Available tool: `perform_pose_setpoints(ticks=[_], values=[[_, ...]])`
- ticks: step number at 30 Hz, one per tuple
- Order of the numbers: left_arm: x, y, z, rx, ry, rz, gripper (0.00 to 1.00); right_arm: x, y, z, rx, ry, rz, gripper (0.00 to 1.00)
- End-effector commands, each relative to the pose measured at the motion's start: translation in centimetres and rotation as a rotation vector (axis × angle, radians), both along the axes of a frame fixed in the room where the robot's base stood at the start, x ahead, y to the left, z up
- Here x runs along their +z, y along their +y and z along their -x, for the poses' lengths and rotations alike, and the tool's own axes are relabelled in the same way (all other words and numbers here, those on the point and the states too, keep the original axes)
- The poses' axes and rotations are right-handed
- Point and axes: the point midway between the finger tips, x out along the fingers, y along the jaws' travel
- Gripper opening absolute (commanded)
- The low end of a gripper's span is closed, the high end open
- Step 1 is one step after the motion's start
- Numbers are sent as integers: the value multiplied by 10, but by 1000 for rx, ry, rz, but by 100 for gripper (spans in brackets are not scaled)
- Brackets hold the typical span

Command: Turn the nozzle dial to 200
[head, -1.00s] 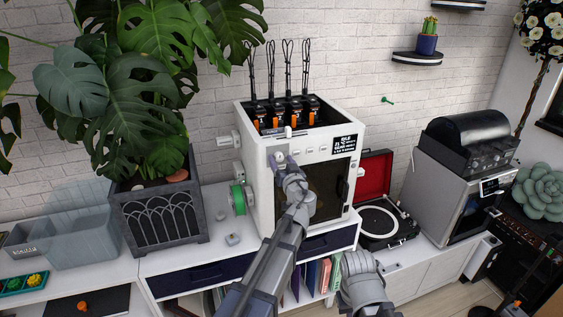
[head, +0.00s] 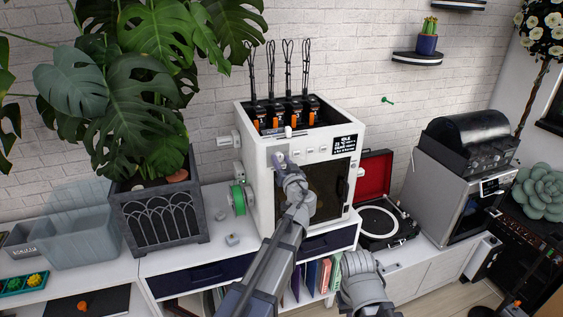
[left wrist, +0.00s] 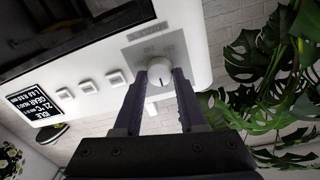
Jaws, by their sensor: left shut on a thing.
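The nozzle dial (left wrist: 160,70) is a round white knob with a dark pointer mark, on a grey panel at the corner of the white printer's front (head: 262,190). My left gripper (left wrist: 161,80) has its two purple-grey fingers on either side of the dial, shut on it. In the head view my left gripper (head: 281,161) is at the printer's upper left front and mostly hides the dial. The printer's display (head: 345,143) shows IDLE and 21 °C; its smaller lines are hard to read. My right gripper's fingers do not show.
Several square buttons (left wrist: 89,88) lie beside the dial panel. A green filament spool (head: 238,198) is on the printer's left side. A potted plant (head: 155,222) stands to the left and an open record player (head: 383,225) to the right.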

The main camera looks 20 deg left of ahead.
Motion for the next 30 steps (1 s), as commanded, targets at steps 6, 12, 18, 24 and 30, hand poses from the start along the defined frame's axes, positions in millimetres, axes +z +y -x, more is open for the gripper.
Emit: perform_pose_setpoints(ticks=[6,12,18,24,30], values=[[1,-1,0,-1,70,-104,0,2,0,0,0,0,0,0],[1,-1,-1,-1,172,-255,0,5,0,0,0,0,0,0],[1,-1,-1,0,279,-411,0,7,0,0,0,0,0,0],[0,-2,-1,0,385,-569,0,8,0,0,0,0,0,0],[0,-3,-1,-1,483,-715,0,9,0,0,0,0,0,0]])
